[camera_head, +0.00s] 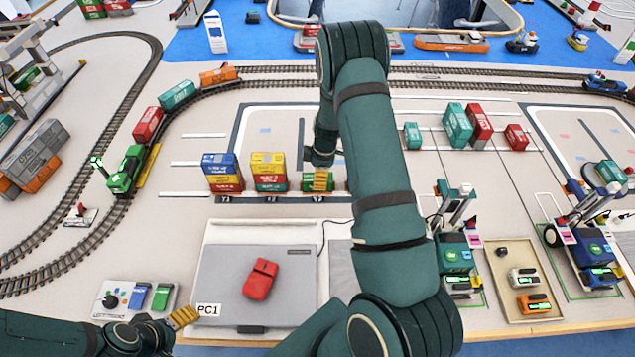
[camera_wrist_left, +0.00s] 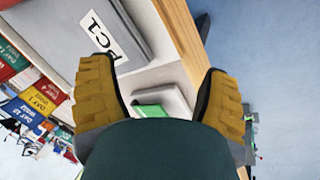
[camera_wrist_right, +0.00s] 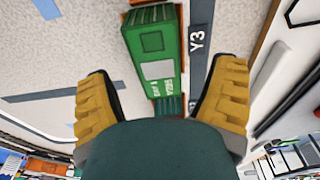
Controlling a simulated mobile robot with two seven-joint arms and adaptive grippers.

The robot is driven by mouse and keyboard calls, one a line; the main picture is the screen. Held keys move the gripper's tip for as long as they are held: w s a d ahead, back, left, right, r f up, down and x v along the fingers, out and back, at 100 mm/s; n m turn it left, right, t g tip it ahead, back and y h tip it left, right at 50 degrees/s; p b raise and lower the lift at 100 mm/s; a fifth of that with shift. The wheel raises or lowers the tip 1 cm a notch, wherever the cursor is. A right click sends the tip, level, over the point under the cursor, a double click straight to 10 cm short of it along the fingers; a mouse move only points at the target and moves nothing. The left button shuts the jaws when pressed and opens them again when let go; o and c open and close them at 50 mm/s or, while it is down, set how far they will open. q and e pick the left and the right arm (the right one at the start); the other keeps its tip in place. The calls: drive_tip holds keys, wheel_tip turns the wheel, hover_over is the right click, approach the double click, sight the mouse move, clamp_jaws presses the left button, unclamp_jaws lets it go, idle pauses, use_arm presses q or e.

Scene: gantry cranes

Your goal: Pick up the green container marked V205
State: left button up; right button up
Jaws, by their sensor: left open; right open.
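A green container (camera_head: 308,183) with a red piece beside it stands in the row at the middle of the table, partly hidden by my right gripper (camera_head: 320,181). In the right wrist view the green container (camera_wrist_right: 152,50) lies ahead of and between the two open yellow fingers (camera_wrist_right: 163,88), touching neither as far as I can see. Its white lettering is too blurred to read, so I cannot confirm V205. My left gripper (camera_head: 184,318) is open and empty at the front left, near the grey PC1 laptop; its spread fingers show in the left wrist view (camera_wrist_left: 155,88).
Two stacks of containers, blue-topped (camera_head: 222,171) and yellow-topped (camera_head: 269,171), stand left of the green container. A dark strip marked Y3 (camera_wrist_right: 198,42) runs beside it. The PC1 laptop (camera_head: 215,282) carries a red block (camera_head: 260,279). A control box (camera_head: 125,299) stands at front left.

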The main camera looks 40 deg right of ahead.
drive_tip(key=f, duration=0.3)
drive_tip(key=shift+w+a+f, duration=0.1)
drive_tip(key=shift+w+f, duration=0.05)
drive_tip(key=shift+w, duration=0.1)
drive_tip(key=c, duration=1.3)
drive_tip(key=shift+c, duration=0.2)
